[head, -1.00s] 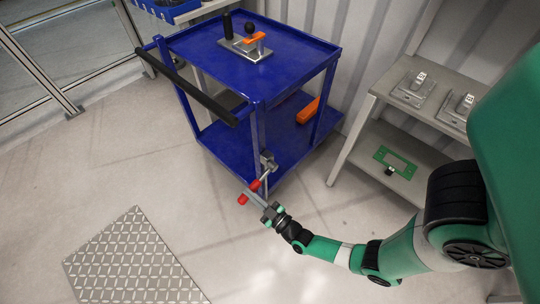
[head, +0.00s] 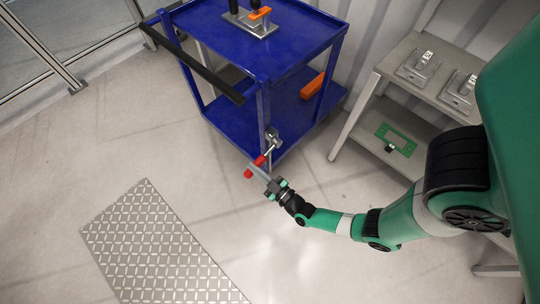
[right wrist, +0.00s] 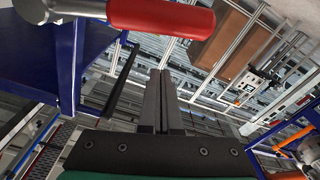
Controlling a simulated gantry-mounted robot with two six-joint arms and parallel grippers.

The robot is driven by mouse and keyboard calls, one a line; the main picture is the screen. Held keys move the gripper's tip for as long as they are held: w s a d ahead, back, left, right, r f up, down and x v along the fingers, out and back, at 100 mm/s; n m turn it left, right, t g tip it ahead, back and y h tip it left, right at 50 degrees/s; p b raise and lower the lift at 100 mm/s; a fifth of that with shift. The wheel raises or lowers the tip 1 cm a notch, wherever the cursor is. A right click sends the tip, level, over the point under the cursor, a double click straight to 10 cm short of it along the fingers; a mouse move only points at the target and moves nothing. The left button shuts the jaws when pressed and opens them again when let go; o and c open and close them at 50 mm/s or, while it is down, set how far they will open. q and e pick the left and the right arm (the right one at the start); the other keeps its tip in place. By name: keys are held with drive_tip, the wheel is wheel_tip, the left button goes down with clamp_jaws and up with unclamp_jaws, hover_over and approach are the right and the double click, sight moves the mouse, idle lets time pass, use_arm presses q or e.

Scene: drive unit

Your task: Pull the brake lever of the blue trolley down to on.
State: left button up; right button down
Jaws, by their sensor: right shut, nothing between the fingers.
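The blue trolley (head: 297,45) stands at the upper middle of the head view. Its brake lever has a red grip (head: 248,173) and a metal bracket (head: 273,138) low on the trolley's near corner post. The lever slants down and left from the bracket. My right gripper (head: 252,167) is shut and empty, its fingers crossing the red grip in the head view. In the right wrist view the red grip (right wrist: 160,17) lies across the top, beyond the shut fingertips (right wrist: 160,73). I cannot tell whether they touch. My left gripper is not in view.
The trolley has a black push bar (head: 195,65) on its left and an orange part (head: 312,86) on its lower shelf. A grey rack (head: 368,90) stands at the right. A patterned floor plate (head: 160,245) lies lower left. The floor around the lever is clear.

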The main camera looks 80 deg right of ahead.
drive_tip(key=p+v, duration=0.1)
drive_tip(key=v, duration=0.7)
drive_tip(key=shift+s+d, duration=0.15)
drive_tip(key=shift+s, duration=0.05)
drive_tip(key=shift+f, duration=0.1)
